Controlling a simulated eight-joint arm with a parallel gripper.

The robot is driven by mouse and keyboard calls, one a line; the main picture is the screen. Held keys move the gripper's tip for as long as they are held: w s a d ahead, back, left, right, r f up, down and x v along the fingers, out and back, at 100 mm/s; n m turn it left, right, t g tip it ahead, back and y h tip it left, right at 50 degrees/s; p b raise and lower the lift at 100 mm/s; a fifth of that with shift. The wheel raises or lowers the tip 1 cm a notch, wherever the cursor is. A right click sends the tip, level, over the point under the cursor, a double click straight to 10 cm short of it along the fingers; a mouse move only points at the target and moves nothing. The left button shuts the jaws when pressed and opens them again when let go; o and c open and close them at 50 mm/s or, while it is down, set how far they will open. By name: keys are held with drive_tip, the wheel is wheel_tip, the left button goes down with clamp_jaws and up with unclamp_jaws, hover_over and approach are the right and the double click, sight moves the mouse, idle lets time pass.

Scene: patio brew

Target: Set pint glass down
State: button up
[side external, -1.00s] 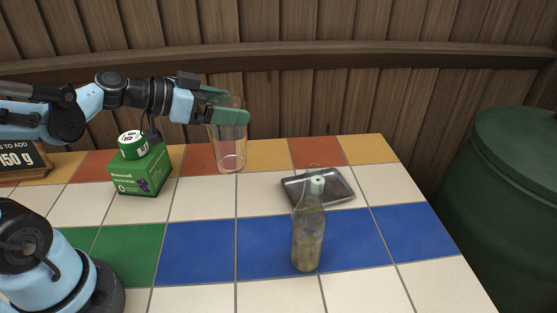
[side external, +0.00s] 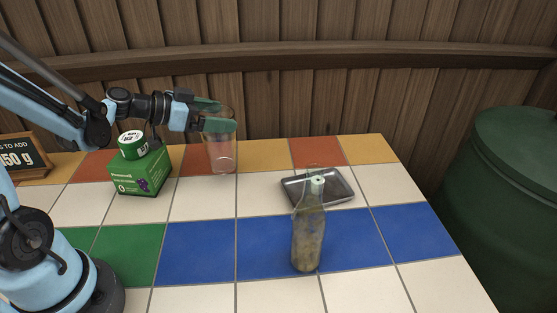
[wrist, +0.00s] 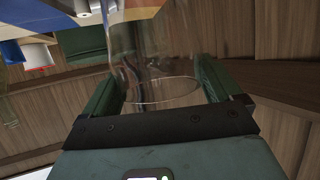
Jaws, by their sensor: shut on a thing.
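The pint glass (side external: 221,155) is clear and upright in the side external view, at the back of the tiled table, right of the green box. Its base is near the orange tiles; I cannot tell whether it touches them. My gripper (side external: 218,118) is shut on the upper part of the glass, with its green fingers on either side. In the wrist view the glass (wrist: 165,60) lies between the two green fingers (wrist: 160,88).
A green box (side external: 140,175) with a green-and-white tin (side external: 132,145) on top stands left of the glass. A metal tray (side external: 340,188) and a glass bottle (side external: 308,235) stand to the right. A sign (side external: 25,158) is at far left. White tiles in front are clear.

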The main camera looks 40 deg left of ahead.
drive_tip(key=shift+f, duration=1.55)
drive_tip(key=o, duration=1.4)
drive_tip(key=shift+o, duration=0.2)
